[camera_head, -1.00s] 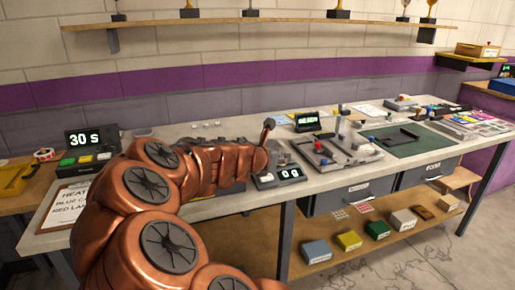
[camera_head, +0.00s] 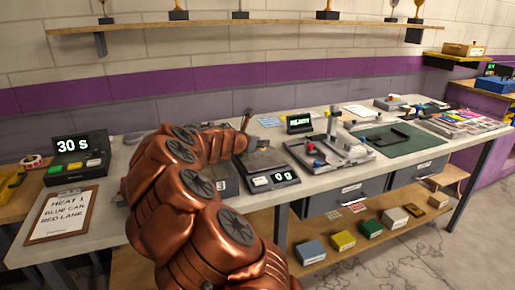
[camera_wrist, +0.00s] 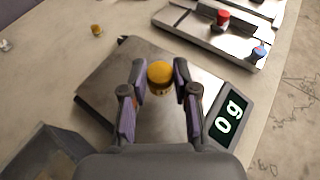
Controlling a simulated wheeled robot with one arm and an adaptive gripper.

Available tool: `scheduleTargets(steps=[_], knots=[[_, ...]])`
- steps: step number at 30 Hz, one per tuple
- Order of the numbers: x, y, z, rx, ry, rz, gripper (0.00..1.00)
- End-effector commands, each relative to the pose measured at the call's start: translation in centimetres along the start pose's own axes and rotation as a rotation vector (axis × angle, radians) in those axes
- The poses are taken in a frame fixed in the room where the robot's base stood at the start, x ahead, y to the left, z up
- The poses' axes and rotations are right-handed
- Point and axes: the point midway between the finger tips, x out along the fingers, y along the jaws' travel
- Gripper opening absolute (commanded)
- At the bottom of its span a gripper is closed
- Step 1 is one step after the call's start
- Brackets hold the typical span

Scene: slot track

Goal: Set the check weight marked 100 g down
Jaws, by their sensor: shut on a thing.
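My gripper (camera_wrist: 158,84) is shut on a brass-yellow check weight (camera_wrist: 160,74), seen from above in the wrist view. Its marking is too small to read. The weight is over the steel plate (camera_wrist: 112,82) of a bench scale; whether it touches the plate I cannot tell. The scale's display (camera_wrist: 229,118) reads 0 g, and it also shows in the head view (camera_head: 284,177).
A small brass piece (camera_wrist: 96,30) lies on the bench beyond the scale. A metal fixture with red and blue knobs (camera_head: 325,155) stands right of the scale. A dark box (camera_wrist: 45,152) is at the near left. A clipboard (camera_head: 62,213) lies at the bench's left end.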

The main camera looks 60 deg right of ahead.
Motion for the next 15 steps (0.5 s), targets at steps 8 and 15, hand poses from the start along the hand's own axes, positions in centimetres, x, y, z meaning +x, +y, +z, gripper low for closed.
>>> scheduleTargets(steps=[8,15], knots=[[2.0,1.9,0.4,-0.002,0.002,0.000,0.00],[2.4,2.1,0.1,-0.003,0.001,-0.001,0.00]])
